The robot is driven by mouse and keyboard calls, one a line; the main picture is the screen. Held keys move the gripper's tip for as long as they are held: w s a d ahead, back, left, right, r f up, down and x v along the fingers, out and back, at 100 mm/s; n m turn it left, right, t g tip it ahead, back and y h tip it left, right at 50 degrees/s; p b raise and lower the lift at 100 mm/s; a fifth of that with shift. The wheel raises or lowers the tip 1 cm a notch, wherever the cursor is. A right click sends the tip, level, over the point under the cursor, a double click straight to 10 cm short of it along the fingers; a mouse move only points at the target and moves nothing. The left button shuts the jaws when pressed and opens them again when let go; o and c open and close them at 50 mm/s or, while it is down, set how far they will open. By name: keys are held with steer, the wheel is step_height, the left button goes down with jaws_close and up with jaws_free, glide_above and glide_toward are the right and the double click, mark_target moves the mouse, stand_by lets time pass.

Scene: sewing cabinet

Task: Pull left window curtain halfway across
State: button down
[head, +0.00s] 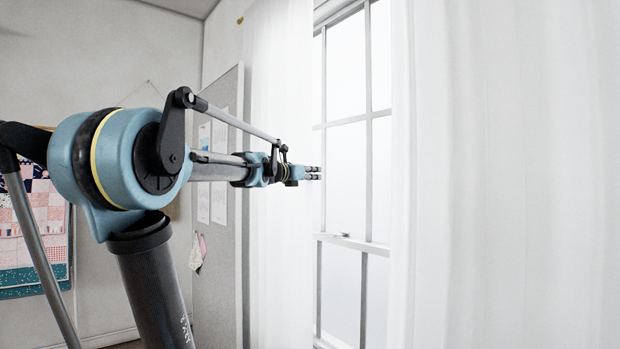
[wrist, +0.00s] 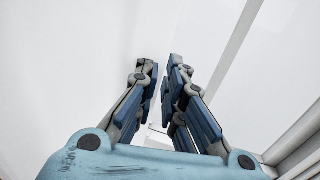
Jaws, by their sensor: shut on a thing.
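The left window curtain (head: 281,90) is white and hangs at the left side of the window (head: 345,150). My arm reaches to it, and my gripper (head: 314,173) is at the curtain's inner edge, at about the window's mid-height. In the wrist view, my gripper (wrist: 163,65) has its two blue-padded fingers close together, with white cloth (wrist: 75,60) around them. The gripper is shut on the curtain edge; the pinched cloth itself is mostly hidden between the fingers. The right curtain (head: 500,170) hangs down the right side of the head view.
A grey pinboard (head: 220,260) with papers stands on the wall left of the curtain. A patchwork quilt (head: 30,230) hangs at the far left. The window's bare panes show between the two curtains. The window frame (wrist: 300,150) is at the lower right of the wrist view.

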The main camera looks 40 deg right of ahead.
steer(key=shift+a+f, duration=0.1)
steer(key=c, duration=1.7)
jaws_free()
steer(key=shift+a, duration=0.1)
steer(key=v, duration=1.2)
steer(key=shift+w, duration=0.15)
